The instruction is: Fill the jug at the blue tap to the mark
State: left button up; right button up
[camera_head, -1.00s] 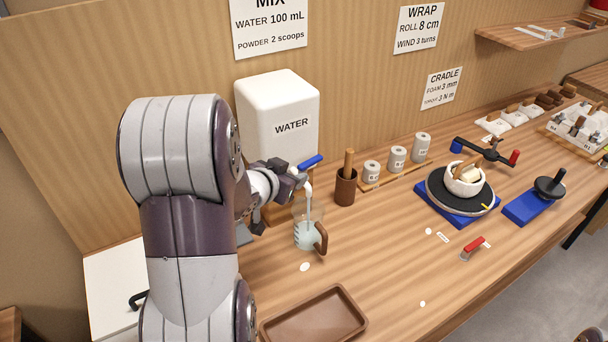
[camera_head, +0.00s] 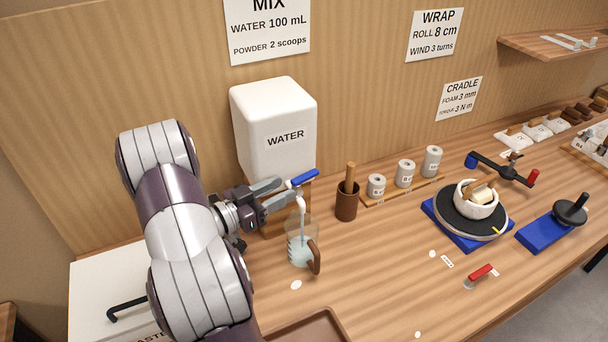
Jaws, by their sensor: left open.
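The clear jug (camera_head: 301,252) stands upright on the table under the tap, its brown handle toward the right. A pale stream falls from the spout into it, and there is bluish water in its lower part. White marks show on its side; which one the water level meets is too small to tell. The blue tap lever (camera_head: 303,178) sits at the front of the white water tank (camera_head: 274,130). My left gripper (camera_head: 288,192) is open and empty, its fingertips just left of the lever. Whether they touch it I cannot tell. My right gripper is not in view.
A brown cup with a wooden tool (camera_head: 346,203) and several small cans on a strip (camera_head: 405,172) stand right of the tap. A turntable with a white bowl (camera_head: 470,222) is further right. A brown tray (camera_head: 310,328) lies in front.

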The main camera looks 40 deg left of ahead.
aim_at(304, 175)
pick_arm(q)
jog(key=x, duration=0.3)
jog(key=p+x, duration=0.1)
jog(key=x, duration=0.2)
jog(key=shift+w+d+r, duration=0.2)
jog(key=shift+w, duration=0.05)
jog(key=shift+w+p, duration=0.25)
jog(key=shift+p, duration=0.05)
jog(key=shift+w, duration=0.1)
jog(key=shift+c, duration=0.3)
